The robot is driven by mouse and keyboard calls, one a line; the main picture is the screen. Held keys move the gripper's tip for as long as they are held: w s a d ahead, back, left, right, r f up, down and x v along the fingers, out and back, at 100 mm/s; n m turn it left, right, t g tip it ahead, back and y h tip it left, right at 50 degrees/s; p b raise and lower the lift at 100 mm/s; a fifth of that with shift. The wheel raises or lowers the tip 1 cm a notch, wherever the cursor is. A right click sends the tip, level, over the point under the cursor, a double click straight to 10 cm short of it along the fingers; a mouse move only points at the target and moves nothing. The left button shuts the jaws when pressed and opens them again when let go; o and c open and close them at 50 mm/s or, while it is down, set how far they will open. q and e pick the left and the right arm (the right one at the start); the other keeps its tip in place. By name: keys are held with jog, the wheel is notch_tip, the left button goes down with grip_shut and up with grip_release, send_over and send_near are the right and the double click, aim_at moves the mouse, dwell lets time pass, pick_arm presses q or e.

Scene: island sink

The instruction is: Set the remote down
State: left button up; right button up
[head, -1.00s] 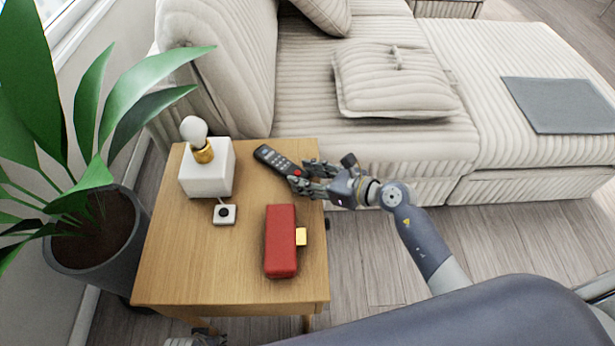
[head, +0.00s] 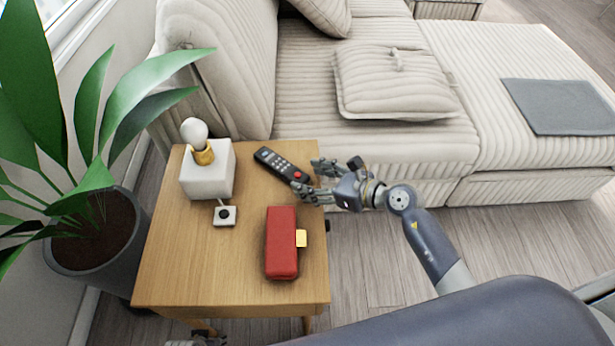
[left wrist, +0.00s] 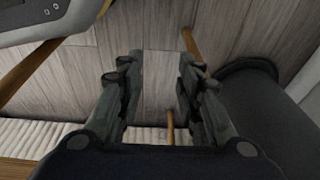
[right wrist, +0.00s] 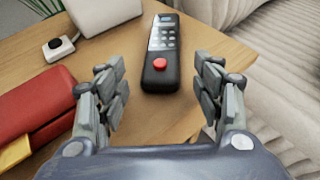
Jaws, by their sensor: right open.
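The black remote (head: 280,164) with a red button lies flat on the wooden side table (head: 180,262), near its back right corner. It also shows in the right wrist view (right wrist: 160,60), just beyond the fingertips. My right gripper (head: 308,180) is open and empty at the table's right edge, beside the remote's red-button end and apart from it. In the right wrist view its two fingers (right wrist: 160,90) stand wide apart. My left gripper (left wrist: 156,70) is open and empty in the left wrist view, low over the floor near table legs.
A white lamp with a bare bulb (head: 206,172), a small white switch (head: 224,215) and a red case (head: 281,243) stand on the table. A potted plant (head: 95,235) is at the left. A striped sofa (head: 300,110) lies behind. The table's front left is clear.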

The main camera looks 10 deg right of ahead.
pick_arm(q)
jog(key=shift+s+a+f, duration=0.1)
jog(key=shift+s+f, duration=0.25)
jog(key=shift+f, duration=0.25)
jog(key=shift+s+f, duration=0.3)
jog(key=shift+f, duration=0.25)
pick_arm(e)
jog(key=v, duration=1)
jog(key=shift+s+d+r, duration=0.15)
jog(key=shift+s, duration=0.05)
jog(key=w+d+f+m+t+h, duration=0.2)
jog(key=d+m+t+h, duration=0.1)
jog(key=m, duration=0.7)
jog(key=w+d+f+m+t+h, duration=0.2)
jog(key=d+m+t+h, duration=0.1)
jog(key=m, duration=0.6)
jog(key=s+d+f+m+g+h, duration=0.3)
jog(key=d+f+m+h, duration=0.1)
jog(key=f+m, duration=0.7)
jog(key=s+a+f+m+g, duration=0.4)
jog(key=s+f+m+g, duration=0.1)
jog(key=s+f, duration=0.4)
jog(key=s+a+f+m+g+y, duration=0.1)
jog(key=s+a+f+m+g, duration=0.4)
jog(key=s+f, duration=0.5)
jog(key=s+m, duration=0.2)
jog(key=shift+s+g, duration=0.4)
